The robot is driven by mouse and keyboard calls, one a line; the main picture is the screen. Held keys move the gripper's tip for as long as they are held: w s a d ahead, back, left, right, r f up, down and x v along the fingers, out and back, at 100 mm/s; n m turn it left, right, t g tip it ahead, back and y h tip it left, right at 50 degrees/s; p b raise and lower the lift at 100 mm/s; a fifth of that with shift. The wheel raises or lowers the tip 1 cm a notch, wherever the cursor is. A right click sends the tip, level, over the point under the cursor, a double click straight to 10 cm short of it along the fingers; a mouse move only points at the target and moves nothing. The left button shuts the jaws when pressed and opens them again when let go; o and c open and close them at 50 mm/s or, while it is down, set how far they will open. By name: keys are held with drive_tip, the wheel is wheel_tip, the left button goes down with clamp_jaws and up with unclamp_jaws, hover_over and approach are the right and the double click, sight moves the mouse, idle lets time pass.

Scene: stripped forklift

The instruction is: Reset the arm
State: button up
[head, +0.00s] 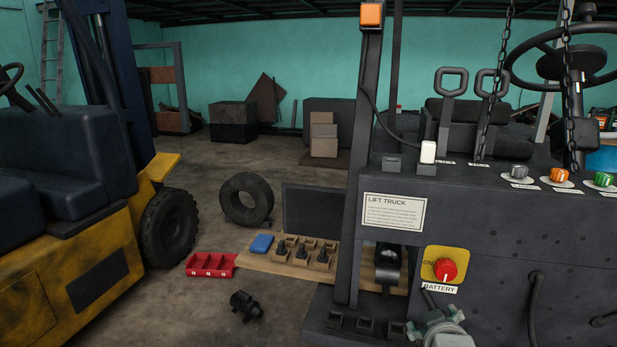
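My gripper (437,321) appears to be the grey-green jointed part at the bottom edge, right of centre, with a pale part of my arm below it. It is small and cut off by the frame, and I cannot tell whether its fingers are open or shut. Nothing is clearly seen held in it. It shows in front of the dark lift truck panel (500,240), below the red battery knob (445,269) on its yellow plate. Most of my arm is out of view.
A wooden board (262,266) with dark fittings and a blue item (261,244) lies left of the panel. A red tray (211,265), a black part (246,306) and a tyre (246,199) are on the floor. A yellow forklift (75,260) stands left. Open floor lies between.

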drive_tip(key=s+a+r+m+g+y, duration=0.1)
drive_tip(key=s+a+g, duration=0.2)
drive_tip(key=s, duration=0.6)
drive_tip(key=s+a+r+m+g+y, duration=0.1)
drive_tip(key=s+a+g, duration=0.3)
drive_tip(key=s, duration=0.6)
drive_tip(key=shift+a+m+g, duration=0.3)
drive_tip(key=shift+a+m, duration=0.1)
drive_tip(key=shift+m, duration=0.4)
